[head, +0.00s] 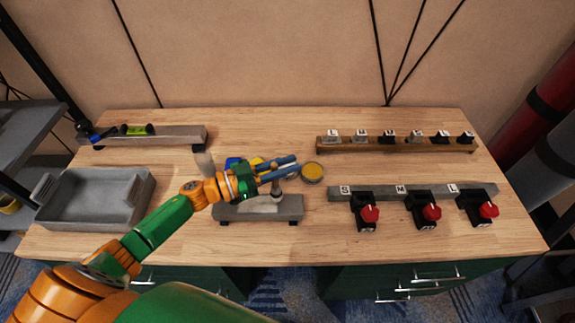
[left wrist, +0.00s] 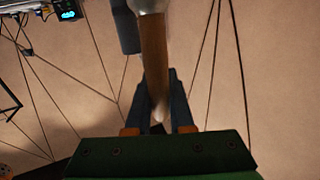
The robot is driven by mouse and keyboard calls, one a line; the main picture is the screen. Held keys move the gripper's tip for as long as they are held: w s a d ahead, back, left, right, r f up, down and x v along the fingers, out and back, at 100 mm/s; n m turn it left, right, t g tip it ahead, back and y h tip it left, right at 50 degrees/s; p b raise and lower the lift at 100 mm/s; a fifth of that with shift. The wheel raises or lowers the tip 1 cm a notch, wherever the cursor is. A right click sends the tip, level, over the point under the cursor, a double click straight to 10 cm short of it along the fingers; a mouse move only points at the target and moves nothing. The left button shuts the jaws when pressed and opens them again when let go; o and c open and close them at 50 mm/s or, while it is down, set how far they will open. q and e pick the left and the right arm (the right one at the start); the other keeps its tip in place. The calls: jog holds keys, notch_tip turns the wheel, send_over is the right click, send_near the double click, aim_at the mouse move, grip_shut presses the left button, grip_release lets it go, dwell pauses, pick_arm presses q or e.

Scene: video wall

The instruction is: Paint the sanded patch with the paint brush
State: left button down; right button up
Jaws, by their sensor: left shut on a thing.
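My left gripper (head: 294,166) reaches in from the left over the middle of the table. In the left wrist view its jaws (left wrist: 160,80) are shut on the wooden handle of the paint brush (left wrist: 153,55), which has a pale metal part at the top of that picture. In the head view the gripper hides most of the brush. A grey slab (head: 290,212) on small feet lies below the gripper, with a paler patch (head: 262,205) on its top. I cannot tell whether the brush touches it. An open tin of yellow paint (head: 312,171) stands just right of the fingertips. My right gripper is not in view.
A grey tray (head: 95,218) sits at the left. A grey bar (head: 175,133) with a level lies behind it. A wooden rack (head: 400,146) and a bar with red-knobbed clamps (head: 385,194) occupy the right.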

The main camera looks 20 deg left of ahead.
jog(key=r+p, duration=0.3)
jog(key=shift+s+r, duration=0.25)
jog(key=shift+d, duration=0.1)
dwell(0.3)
